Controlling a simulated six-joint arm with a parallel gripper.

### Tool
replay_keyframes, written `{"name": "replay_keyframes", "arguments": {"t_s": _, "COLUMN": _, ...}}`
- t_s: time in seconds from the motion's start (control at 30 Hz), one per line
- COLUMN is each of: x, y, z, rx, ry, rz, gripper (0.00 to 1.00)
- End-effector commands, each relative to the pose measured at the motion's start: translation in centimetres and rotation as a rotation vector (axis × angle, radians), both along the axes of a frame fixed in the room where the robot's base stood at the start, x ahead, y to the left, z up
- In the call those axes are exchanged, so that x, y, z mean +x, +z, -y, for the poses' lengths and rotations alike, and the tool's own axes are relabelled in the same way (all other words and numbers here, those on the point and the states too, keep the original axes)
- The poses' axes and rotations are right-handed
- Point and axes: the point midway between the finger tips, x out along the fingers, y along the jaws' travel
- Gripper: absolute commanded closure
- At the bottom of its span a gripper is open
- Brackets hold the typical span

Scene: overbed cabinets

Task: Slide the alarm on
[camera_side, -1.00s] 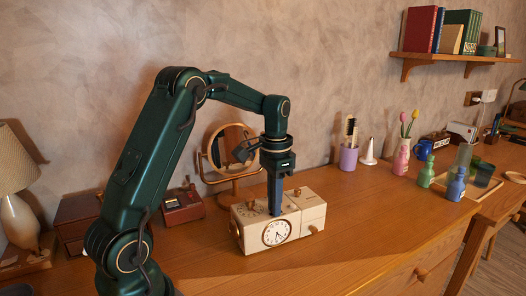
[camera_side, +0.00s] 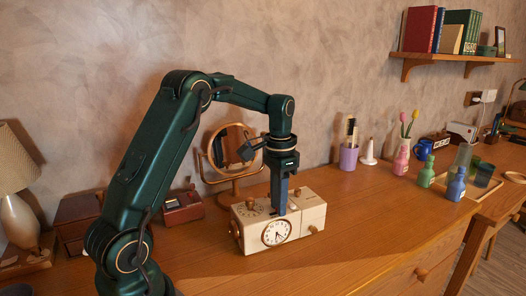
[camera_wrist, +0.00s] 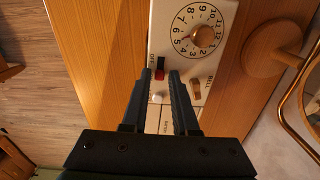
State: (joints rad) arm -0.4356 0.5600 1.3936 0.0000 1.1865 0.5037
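The cream alarm clock (camera_side: 255,236) stands on the wooden desk, with a round clock face on its front. In the wrist view its top (camera_wrist: 222,12) has a numbered dial (camera_wrist: 196,30), a brown BELL rocker and a slide switch. The switch has a red slider (camera_wrist: 160,75) beside a dark slot (camera_wrist: 161,62). My gripper (camera_wrist: 161,75) points down at the clock's top with its fingers a narrow gap apart, one on each side of the red slider. I cannot tell if they touch it. In the side view the fingertips (camera_side: 279,212) hide the switch.
A round mirror (camera_side: 232,145) stands behind the clock, close to my wrist. A small red-brown box (camera_side: 183,207) is to its left. A purple cup (camera_side: 348,158) and several small vases are farther right. The desk right of the clock is clear.

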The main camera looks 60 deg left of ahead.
Motion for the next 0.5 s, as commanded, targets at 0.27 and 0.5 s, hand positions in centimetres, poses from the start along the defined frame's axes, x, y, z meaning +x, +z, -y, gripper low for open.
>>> {"name": "replay_keyframes", "arguments": {"t_s": 0.27, "x": 0.0, "y": 0.1, "z": 0.0, "rx": 0.0, "ry": 0.0, "rz": 0.0, "gripper": 0.72}}
{"name": "replay_keyframes", "arguments": {"t_s": 0.5, "x": 0.0, "y": 1.4, "z": 0.0, "rx": 0.001, "ry": 0.0, "rz": 0.001, "gripper": 0.72}}
